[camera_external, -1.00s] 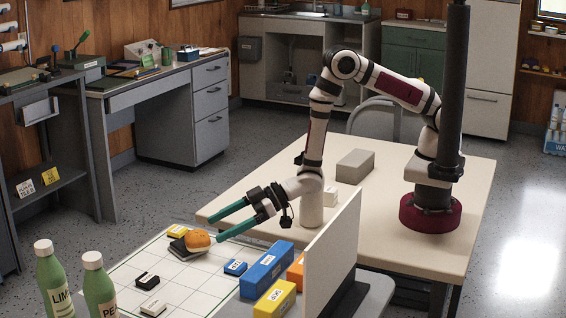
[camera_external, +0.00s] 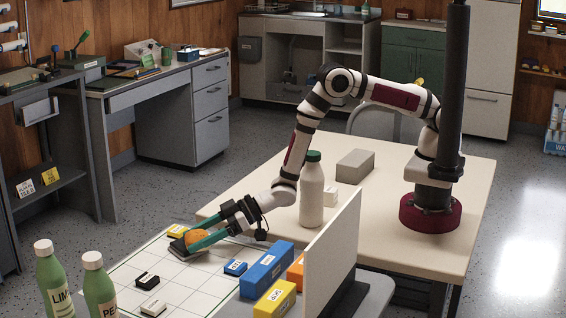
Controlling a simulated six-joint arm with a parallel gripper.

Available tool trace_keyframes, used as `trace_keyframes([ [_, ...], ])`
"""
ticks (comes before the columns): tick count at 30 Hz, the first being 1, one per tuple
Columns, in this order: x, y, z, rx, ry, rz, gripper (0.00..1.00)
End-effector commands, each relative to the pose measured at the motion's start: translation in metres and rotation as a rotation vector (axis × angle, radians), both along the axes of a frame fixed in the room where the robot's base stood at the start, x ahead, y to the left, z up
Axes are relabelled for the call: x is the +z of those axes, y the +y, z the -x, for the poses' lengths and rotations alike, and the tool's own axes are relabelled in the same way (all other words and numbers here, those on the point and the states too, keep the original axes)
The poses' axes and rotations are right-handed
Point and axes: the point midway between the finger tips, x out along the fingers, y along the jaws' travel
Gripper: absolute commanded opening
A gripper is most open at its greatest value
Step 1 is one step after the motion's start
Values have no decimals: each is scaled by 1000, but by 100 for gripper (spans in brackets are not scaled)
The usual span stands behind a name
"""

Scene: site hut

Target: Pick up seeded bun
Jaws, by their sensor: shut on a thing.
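The seeded bun (camera_external: 196,238) is a round orange-brown bun at the back of the white gridded board (camera_external: 185,290). It is at a dark flat block (camera_external: 178,248), which shows at its left and below. My gripper (camera_external: 193,241) reaches down from the right, its green fingers on either side of the bun and closed on it. The near finger hides part of the bun. I cannot tell whether the bun is clear of the block.
Black, white and blue small blocks lie on the board. Larger blue (camera_external: 266,270) and yellow (camera_external: 274,299) boxes stand at right, before a upright panel (camera_external: 332,255). A white bottle (camera_external: 312,190) stands behind my gripper. Green bottles (camera_external: 96,285) stand front left.

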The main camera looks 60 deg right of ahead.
Motion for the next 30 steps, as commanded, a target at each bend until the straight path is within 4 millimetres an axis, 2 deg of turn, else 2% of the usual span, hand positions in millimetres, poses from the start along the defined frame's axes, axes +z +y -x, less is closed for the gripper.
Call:
trace_keyframes([
  [1,0,0,0,0,0,0,33],
  [6,0,0,0,0,-1,-1,5],
  [14,6,0,0,0,-1,-1,5],
  [20,38,0,-1,-1,-3,-4,5],
  [21,46,-2,-1,-1,-3,-3,5],
  [30,85,-72,-15,-4,-2,-1,5],
])
